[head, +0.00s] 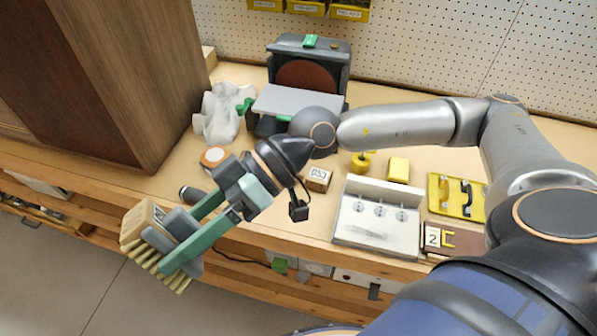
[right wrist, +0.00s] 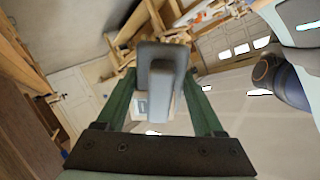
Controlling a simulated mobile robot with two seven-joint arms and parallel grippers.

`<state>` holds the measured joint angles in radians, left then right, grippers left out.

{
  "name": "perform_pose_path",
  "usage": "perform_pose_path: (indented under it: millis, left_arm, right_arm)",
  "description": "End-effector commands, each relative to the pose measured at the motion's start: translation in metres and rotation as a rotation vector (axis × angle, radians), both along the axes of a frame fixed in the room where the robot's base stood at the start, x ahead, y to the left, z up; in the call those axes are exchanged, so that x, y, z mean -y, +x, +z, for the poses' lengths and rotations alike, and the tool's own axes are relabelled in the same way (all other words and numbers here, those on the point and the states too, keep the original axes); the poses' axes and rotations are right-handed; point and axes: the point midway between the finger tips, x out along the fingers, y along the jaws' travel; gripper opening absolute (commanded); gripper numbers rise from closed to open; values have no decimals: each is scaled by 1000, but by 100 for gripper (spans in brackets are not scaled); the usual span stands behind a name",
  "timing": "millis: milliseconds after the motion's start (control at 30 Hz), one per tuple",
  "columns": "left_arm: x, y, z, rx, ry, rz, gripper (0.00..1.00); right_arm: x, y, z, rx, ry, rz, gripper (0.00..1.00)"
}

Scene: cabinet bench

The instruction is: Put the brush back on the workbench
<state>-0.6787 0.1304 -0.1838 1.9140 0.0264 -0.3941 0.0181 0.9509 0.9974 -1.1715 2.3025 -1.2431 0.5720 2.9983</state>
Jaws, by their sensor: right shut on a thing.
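The brush (head: 136,224) has a pale wooden block with a dark label and cream bristles that point down. My left gripper is not in view.
A brown cabinet (head: 110,70) stands at the left. A sander (head: 305,75), a white crumpled heap (head: 219,112), a round tape-like item (head: 213,157), a small block (head: 318,178) and a grey socket panel (head: 378,215) occupy the bench.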

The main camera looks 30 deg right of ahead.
Motion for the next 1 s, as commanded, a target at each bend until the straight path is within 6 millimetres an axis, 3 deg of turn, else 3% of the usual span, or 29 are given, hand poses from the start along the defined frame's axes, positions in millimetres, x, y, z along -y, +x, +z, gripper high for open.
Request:
perform_pose_path:
  millis: [567,1000]
  left_arm:
    - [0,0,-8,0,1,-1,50]
    - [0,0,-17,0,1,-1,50]
  right_arm:
    - [-4,-43,-11,90,-316,504,17]
    - [32,-56,-46,371,-658,951,17]
